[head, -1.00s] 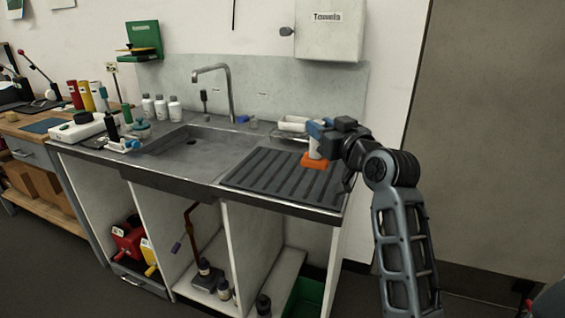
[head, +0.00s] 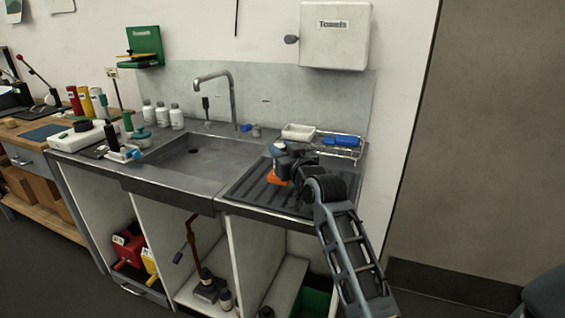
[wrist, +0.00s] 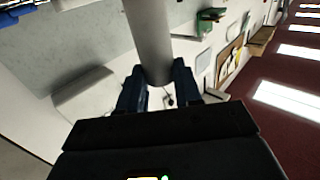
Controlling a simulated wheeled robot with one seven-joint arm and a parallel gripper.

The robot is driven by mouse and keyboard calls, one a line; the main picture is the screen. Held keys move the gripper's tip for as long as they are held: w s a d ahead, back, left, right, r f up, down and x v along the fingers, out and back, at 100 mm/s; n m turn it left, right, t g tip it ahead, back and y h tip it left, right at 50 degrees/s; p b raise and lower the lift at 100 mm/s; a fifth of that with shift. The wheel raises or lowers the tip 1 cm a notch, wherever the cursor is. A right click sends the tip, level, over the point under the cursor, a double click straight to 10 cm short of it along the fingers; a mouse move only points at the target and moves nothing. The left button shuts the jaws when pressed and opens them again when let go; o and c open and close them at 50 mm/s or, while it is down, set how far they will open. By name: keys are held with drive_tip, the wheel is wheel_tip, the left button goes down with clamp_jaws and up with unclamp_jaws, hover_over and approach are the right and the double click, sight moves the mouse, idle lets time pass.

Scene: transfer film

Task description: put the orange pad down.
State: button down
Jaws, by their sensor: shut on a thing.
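The orange pad (head: 274,178) shows at the ribbed drainboard (head: 245,190), right of the sink basin, partly hidden behind my arm. I cannot tell whether it touches the ribs or hangs just above them. My gripper (head: 280,152) is over the pad, its fingers mostly hidden by the wrist in the head view. In the wrist view, my gripper (wrist: 160,78) is shut on a pale grey cylinder (wrist: 150,35), which looks like the pad's handle. The pad itself does not show in the wrist view.
A wire rack with a white block (head: 298,131) and a blue block (head: 342,140) stands behind the drainboard. The tap (head: 231,95) rises behind the basin (head: 190,160). White bottles (head: 162,113) stand left of it. The drainboard's front left is bare.

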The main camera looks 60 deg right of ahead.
drive_tip(key=shift+f, duration=1.95)
drive_tip(key=shift+f, duration=0.15)
drive_tip(key=c, duration=0.8)
unclamp_jaws()
drive_tip(key=shift+r, duration=0.3)
drive_tip(key=b+v, duration=0.2)
drive_tip(key=v, duration=1)
drive_tip(key=shift+f, duration=0.15)
drive_tip(key=shift+a, duration=0.1)
